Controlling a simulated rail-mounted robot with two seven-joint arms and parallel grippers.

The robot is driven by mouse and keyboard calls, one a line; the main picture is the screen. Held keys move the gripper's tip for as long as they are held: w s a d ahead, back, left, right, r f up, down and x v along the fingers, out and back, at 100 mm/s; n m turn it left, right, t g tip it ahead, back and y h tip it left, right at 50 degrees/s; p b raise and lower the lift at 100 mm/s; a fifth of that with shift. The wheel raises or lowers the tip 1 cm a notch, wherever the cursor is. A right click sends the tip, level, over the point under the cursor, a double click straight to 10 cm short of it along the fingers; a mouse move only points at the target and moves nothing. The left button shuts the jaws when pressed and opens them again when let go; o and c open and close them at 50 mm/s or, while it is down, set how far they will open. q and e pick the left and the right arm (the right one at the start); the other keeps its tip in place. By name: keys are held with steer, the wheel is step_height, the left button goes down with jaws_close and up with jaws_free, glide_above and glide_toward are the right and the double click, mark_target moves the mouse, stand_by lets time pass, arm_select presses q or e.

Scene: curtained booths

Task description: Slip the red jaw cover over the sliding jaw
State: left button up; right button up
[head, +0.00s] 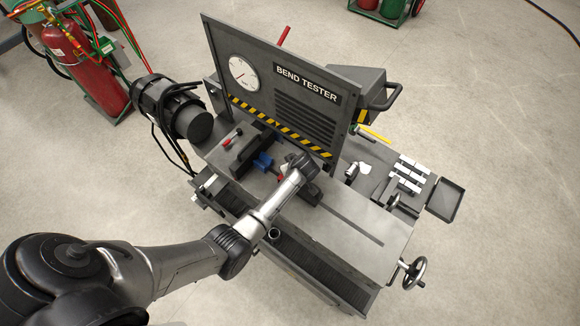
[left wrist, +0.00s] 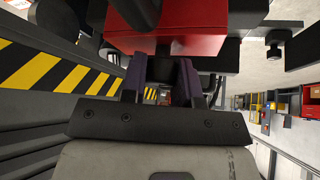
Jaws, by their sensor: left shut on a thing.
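The red jaw cover (left wrist: 185,38) fills the top of the left wrist view. My left gripper (left wrist: 161,78) is shut on it, with purple-faced fingers just below its red front. Dark metal parts sit against the cover's upper side. In the head view my arm hides most of the gripper, and only a small red patch of the cover (head: 281,178) shows beside it. A dark block (head: 311,194) by the bed's long slot looks like the sliding jaw. Whether the cover touches or surrounds it cannot be told. My right gripper is in neither view.
The bend tester's upright panel (head: 308,118) stands close behind the work area. A blue piece (head: 263,161) and a dark block (head: 245,150) lie left of my gripper. White pieces (head: 408,174) and a handwheel (head: 414,272) are right. The slotted bed (head: 340,235) is clear in front.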

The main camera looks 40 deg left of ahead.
arm_select(q)
steer(key=shift+f+b, duration=0.45)
steer(key=shift+f, duration=0.2)
steer(key=o, duration=1)
steer(key=shift+o, duration=0.2)
steer(key=p+v, duration=0.3)
steer(key=v, duration=1.1)
